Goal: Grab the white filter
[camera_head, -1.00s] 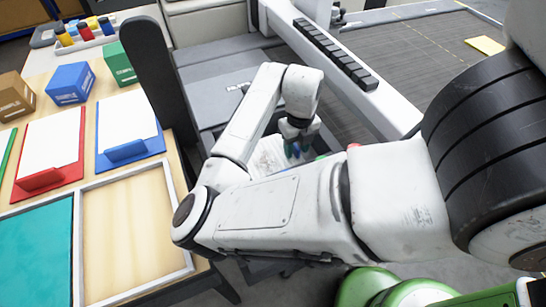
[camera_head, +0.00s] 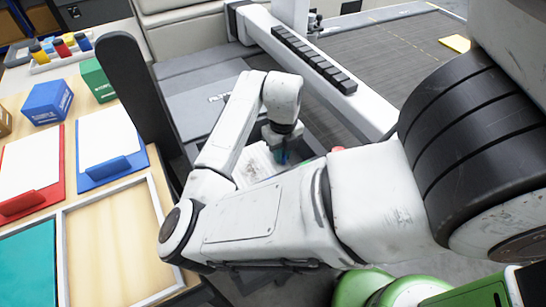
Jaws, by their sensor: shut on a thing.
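The white filter (camera_head: 256,165) looks like a pale, ridged block, low in a dark open bin beside the grey machine. My arm and gripper hide part of it. My gripper (camera_head: 283,157) points down at the filter's right side, with blue-green at its fingertips. It is shut on the filter, though the fingers are small and their contact is hard to make out.
A wooden table (camera_head: 112,240) with trays stands at left, with red and blue clipboards, a blue box (camera_head: 47,101) and a green box (camera_head: 97,80). A dark upright panel (camera_head: 135,90) stands between table and bin. A red round thing (camera_head: 338,149) is right of the gripper.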

